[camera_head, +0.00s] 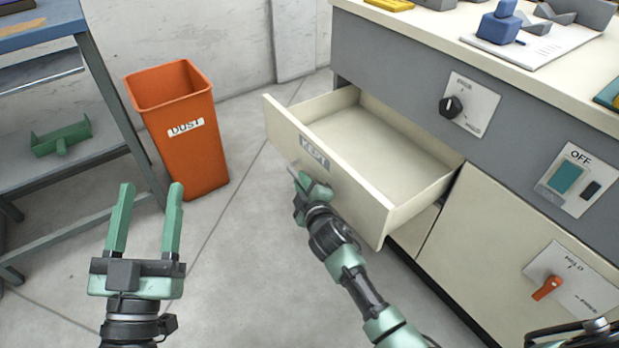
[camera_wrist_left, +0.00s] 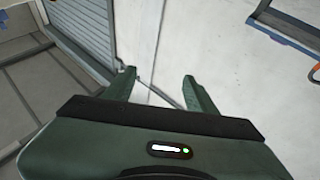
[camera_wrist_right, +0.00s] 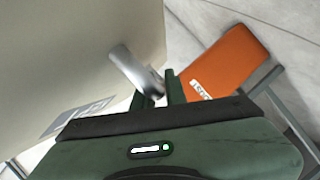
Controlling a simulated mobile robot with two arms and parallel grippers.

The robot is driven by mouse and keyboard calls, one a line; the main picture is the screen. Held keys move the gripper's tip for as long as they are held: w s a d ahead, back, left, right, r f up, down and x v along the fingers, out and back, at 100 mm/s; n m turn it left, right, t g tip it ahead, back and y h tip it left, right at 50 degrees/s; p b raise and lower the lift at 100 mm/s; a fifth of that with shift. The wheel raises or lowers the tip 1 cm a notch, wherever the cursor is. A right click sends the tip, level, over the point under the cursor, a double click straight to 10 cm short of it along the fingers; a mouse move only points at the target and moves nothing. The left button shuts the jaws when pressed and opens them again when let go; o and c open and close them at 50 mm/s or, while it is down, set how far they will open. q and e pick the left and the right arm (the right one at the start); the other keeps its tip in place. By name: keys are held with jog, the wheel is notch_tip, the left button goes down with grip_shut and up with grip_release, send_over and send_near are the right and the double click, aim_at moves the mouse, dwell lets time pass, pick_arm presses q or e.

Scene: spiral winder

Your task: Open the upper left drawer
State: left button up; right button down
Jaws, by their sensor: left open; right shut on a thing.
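The upper left drawer (camera_head: 345,195) is pulled well out of the grey and cream cabinet (camera_head: 400,62). It is cream coloured, looks empty inside, and has a "KEPT" label on its front. My right gripper (camera_head: 302,190) is at the drawer front, shut on the drawer's metal handle (camera_wrist_right: 136,70), which shows in the right wrist view between the fingers. In the head view the handle is mostly hidden by the gripper. My left gripper (camera_head: 145,222) is open and empty, held over the floor left of the drawer.
An orange "DUST" bin (camera_head: 190,160) stands left of the drawer. A workbench (camera_head: 45,40) with a green part (camera_head: 62,138) on its shelf is at far left. The cabinet has a black knob (camera_head: 450,106), an OFF panel (camera_head: 568,180) and an orange lever (camera_head: 547,288).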

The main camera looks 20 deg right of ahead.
jog(key=shift+s+a, duration=0.1)
jog(key=shift+a, duration=0.1)
jog(key=c, duration=1.5)
grip_release()
jog(key=shift+o, duration=0.2)
jog(key=shift+s, duration=0.2)
pick_arm(q)
notch_tip(320, 180, down, 12)
jog(key=a+g+y+p, duration=0.1)
jog(key=g+y+p, duration=0.1)
jog(key=g, duration=0.4)
jog(key=shift+w+a+r+g+p, duration=0.2)
jog(key=shift+a+r+g+p, duration=0.05)
jog(key=shift+a+g+p, duration=0.05)
pick_arm(e)
jog(key=v, duration=0.7)
jog(key=shift+s, duration=0.2)
jog(key=shift+r, duration=0.1)
